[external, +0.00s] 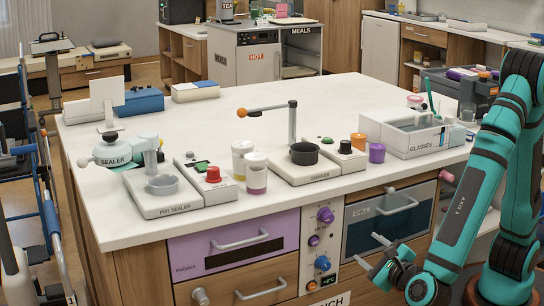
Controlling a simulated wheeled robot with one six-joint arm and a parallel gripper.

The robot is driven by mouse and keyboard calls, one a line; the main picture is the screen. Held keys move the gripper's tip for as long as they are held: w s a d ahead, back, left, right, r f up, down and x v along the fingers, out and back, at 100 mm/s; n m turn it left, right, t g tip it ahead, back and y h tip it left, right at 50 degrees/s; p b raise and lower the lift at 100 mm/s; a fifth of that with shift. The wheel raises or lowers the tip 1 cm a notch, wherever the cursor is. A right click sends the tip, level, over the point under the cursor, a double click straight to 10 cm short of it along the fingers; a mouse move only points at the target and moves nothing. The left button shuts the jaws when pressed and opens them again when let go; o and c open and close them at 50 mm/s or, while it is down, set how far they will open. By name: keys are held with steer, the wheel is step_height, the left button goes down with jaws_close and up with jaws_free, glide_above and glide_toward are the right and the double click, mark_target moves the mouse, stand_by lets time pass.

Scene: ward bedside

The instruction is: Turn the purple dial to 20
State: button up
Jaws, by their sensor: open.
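A purple dial (325,215) sits at the top of the narrow white control panel on the bench front. A smaller purple knob (314,240) is just below it. The markings around the dial are too small to read, so its setting cannot be told. My gripper (370,249) is at the lower right, in front of the bench cabinets. Its two fingers are apart, pointing left, with nothing between them. It is right of and lower than the purple dial, and apart from it.
A blue dial (322,263) and a small display are lower on the panel. A purple drawer (233,243) is left of it, a dark-windowed oven door (388,221) right. Both have protruding handles. The white worktop (330,95) above carries a pot sealer and several jars.

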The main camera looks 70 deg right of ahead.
mark_target(330, 219)
steer(key=x, duration=1.7)
steer(key=shift+w+d+f, duration=0.1)
steer(key=c, duration=1)
